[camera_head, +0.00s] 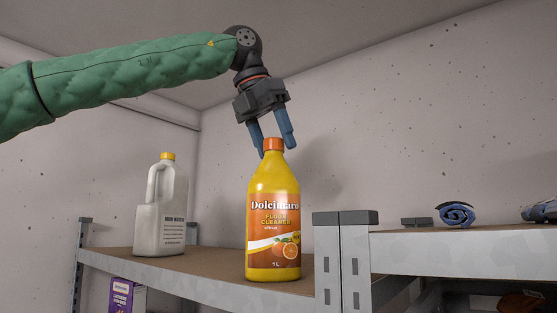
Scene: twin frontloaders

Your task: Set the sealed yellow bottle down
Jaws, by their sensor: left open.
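The yellow bottle (272,200) stands upright on the shelf board (210,266), near its front edge. It has an orange cap (273,145) on and an orange floor cleaner label facing me. My left gripper (275,152) points down from above, with its blue fingers apart. The fingertips are close to the cap, one on the left and one at the right or behind it. I cannot tell whether they touch it. My right gripper is not in view.
A white jug (161,212) with a yellow cap stands further left on the same shelf. A metal post (342,255) stands right of the bottle. The right shelf holds a blue coiled item (457,214) and a small dark item (416,222). A purple box (126,296) is below.

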